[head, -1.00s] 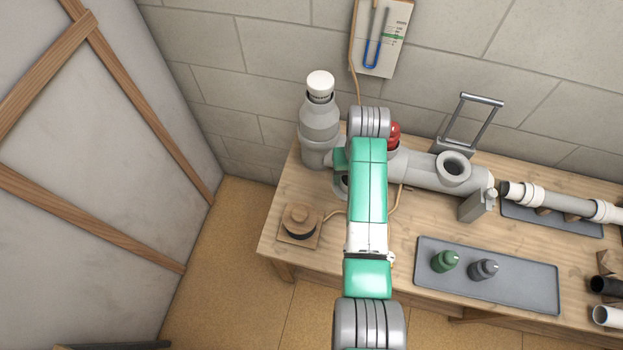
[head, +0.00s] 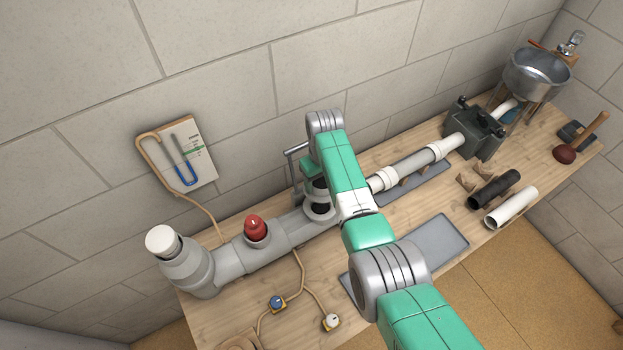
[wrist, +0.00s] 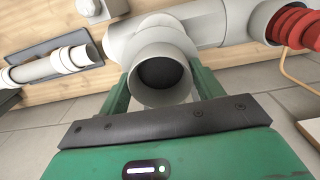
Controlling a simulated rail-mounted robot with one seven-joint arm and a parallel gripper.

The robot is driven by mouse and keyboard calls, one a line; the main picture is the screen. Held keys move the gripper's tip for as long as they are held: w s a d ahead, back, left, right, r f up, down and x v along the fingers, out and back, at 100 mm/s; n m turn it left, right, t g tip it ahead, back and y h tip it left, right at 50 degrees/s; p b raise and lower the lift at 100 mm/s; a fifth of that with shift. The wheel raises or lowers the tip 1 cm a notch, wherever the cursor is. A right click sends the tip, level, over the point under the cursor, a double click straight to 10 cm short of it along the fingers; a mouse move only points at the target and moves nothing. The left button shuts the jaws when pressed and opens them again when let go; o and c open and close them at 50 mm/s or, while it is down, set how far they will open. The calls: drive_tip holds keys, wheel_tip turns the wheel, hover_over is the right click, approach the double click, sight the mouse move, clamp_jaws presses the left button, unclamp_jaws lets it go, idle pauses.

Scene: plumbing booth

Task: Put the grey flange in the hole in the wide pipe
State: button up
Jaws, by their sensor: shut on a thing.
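The wide pipe (head: 285,235) lies along the back of the table, with a red piece (head: 257,230) in one of its openings. My gripper (head: 316,188) is over the opening to the right of the red piece. In the wrist view, my gripper's two green fingers (wrist: 162,90) flank a light grey round piece, which I take as the grey flange (wrist: 165,99). Its dark mouth faces the camera, and the wide pipe (wrist: 228,20) is right behind it. The pipe's hole is largely hidden, so I cannot tell whether the flange is inside or just above it.
A grey tray (head: 440,243) lies in front, partly behind my arm. A thin pipe (head: 415,163) runs right to a dark vice-like block (head: 472,135). Black (head: 495,188) and white (head: 512,207) tubes lie at the right front. A metal handle frame stands close behind my gripper.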

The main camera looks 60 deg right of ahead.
drive_tip(key=shift+f+b, duration=3.9)
drive_tip(key=shift+f, duration=0.45)
drive_tip(key=shift+f+b, duration=0.35)
drive_tip(key=shift+f, duration=0.1)
drive_tip(key=o, duration=1.1)
drive_tip(key=shift+o, duration=0.2)
drive_tip(key=shift+r, duration=0.1)
wheel_tip(320, 180, up, 8)
drive_tip(key=shift+f+p, duration=0.15)
drive_tip(key=shift+p, duration=0.8)
